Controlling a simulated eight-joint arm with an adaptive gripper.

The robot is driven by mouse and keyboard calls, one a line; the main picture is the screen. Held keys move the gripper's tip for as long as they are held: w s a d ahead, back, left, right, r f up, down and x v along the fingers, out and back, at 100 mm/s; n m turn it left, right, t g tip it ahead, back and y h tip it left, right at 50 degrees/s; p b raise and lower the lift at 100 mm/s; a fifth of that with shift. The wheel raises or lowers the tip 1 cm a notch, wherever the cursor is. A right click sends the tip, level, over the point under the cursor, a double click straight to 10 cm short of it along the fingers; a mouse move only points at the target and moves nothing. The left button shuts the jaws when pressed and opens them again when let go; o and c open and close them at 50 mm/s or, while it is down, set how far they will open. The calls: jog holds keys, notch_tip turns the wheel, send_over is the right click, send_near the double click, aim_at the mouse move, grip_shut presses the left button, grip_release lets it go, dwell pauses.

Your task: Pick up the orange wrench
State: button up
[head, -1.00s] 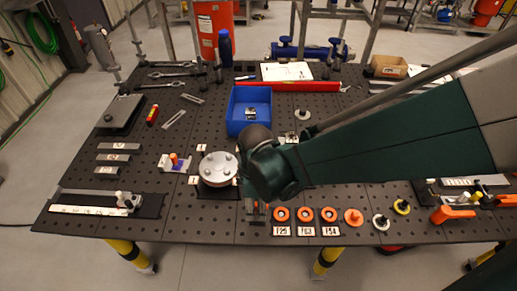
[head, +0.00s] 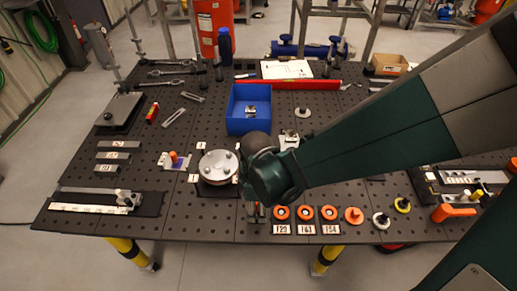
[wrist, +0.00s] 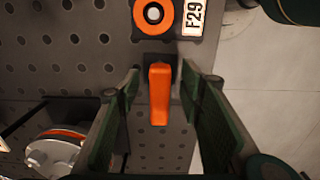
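The orange wrench, seen as a rounded orange bar (wrist: 160,92), lies between my gripper's fingers in the wrist view. Its upper end meets a dark block beside a ring tag. My gripper (wrist: 161,100) is open, with one green-padded finger on each side of the bar. Gaps show on both sides, so the fingers are not closed on it. In the head view my gripper (head: 256,212) is low at the table's front edge, left of the orange rings, and my arm hides the wrench there.
An orange ring (wrist: 153,13) with a number tag (wrist: 194,18) sits close above the bar. A silver flange (head: 218,166) stands left of my gripper. A blue bin (head: 248,110) is farther back. Another orange handle (head: 453,213) lies at the right.

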jog(key=shift+f, duration=1.35)
jog(key=c, duration=1.1)
jog(key=shift+r, duration=0.1)
jog(key=shift+r+p, duration=0.5)
jog(key=shift+r, duration=4.4)
